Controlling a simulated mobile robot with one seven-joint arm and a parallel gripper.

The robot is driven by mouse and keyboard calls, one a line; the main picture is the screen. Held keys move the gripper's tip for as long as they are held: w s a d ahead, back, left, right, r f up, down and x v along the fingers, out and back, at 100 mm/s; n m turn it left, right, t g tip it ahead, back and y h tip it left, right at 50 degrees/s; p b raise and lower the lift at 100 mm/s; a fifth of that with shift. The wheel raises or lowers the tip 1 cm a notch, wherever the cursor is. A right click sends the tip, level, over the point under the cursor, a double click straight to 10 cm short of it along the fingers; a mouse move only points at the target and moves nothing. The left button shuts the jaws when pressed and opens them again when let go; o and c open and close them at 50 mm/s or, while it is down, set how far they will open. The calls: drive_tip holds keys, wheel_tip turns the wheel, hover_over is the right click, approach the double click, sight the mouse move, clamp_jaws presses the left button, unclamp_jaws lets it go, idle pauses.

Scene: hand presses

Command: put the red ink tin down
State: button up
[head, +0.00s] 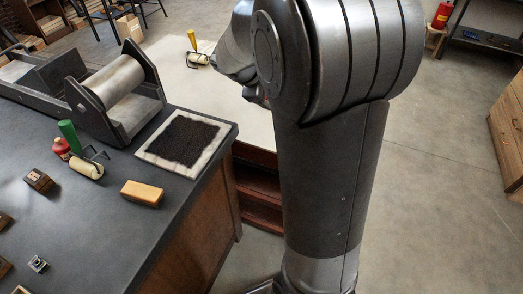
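My arm stands in the middle of the head view, and its wrist reaches left behind the upper link, over a pale tabletop (222,118). My gripper (254,94) shows only in part there; its fingertips are hidden by the arm, so I cannot see whether they are open or shut. A small red spot shows at the hand, too small to tell whether it is the red ink tin. A small red container (61,148) stands on the dark bench at the left, apart from my gripper; I cannot tell whether it is a tin.
The dark bench (110,232) holds a roller press (117,82), a green-handled brayer (86,167), a black inked slab (182,140) and a wooden block (142,193). A yellow-handled brayer (197,58) lies on the pale tabletop. Floor at the right is clear before wooden drawers (508,128).

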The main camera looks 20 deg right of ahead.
drive_tip(key=s+a+r+m+t+y, duration=0.1)
drive_tip(key=s+a+r+m+y, duration=0.1)
drive_tip(key=s, duration=0.6)
drive_tip(key=s+a+r+m+y, duration=0.2)
drive_tip(key=s+a+m, duration=0.2)
drive_tip(key=s, duration=0.5)
drive_tip(key=s+a+r+m+t+y, duration=0.1)
drive_tip(key=s+a+r+m+y, duration=0.1)
drive_tip(key=s+a, duration=0.5)
drive_tip(key=shift+s+m+t+y, duration=0.3)
drive_tip(key=shift+s+m+y, duration=0.4)
drive_tip(key=shift+m, duration=0.4)
drive_tip(key=shift+s+r, duration=0.1)
